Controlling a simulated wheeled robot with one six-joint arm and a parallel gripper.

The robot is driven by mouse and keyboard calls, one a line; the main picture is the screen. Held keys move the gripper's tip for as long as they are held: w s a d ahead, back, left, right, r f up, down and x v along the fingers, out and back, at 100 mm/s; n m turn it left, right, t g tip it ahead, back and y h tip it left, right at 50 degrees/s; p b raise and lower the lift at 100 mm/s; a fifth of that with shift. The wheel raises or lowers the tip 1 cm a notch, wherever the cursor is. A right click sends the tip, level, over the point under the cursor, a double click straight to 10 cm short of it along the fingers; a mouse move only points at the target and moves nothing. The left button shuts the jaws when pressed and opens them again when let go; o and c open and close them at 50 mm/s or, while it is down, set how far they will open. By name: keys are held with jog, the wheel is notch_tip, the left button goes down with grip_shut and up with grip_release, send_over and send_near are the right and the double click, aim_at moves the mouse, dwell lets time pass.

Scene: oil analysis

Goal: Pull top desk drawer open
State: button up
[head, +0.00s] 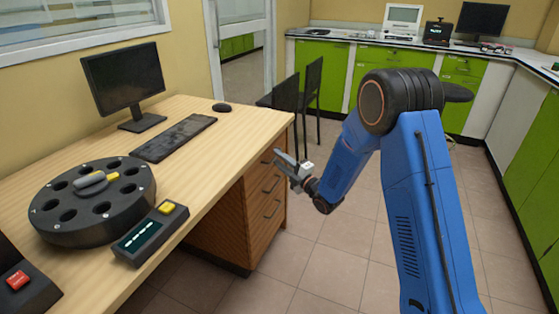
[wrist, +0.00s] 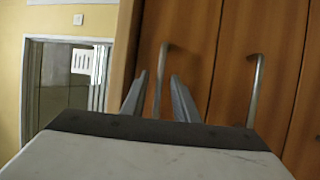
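The wooden desk's drawer unit (head: 262,205) has a stack of drawers with metal bar handles, and their fronts look flush. My gripper (head: 284,163) is at the top drawer (head: 266,158), partly covering it in the head view. In the wrist view the drawers appear turned on their side. My gripper (wrist: 159,97) is open there, with the top drawer's handle (wrist: 161,75) showing between its two fingers. The fingers look apart from the handle; I cannot tell the exact depth. The second drawer's handle (wrist: 256,90) is to the right.
The desk top (head: 215,145) holds a monitor (head: 125,80), a keyboard (head: 173,137), a mouse (head: 222,107) and a round black sample carousel (head: 95,215). Dark chairs (head: 312,85) stand behind the desk's far end. The tiled floor (head: 320,260) in front of the drawers is clear.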

jog(key=shift+c, duration=0.3)
grip_shut()
dwell(1.2)
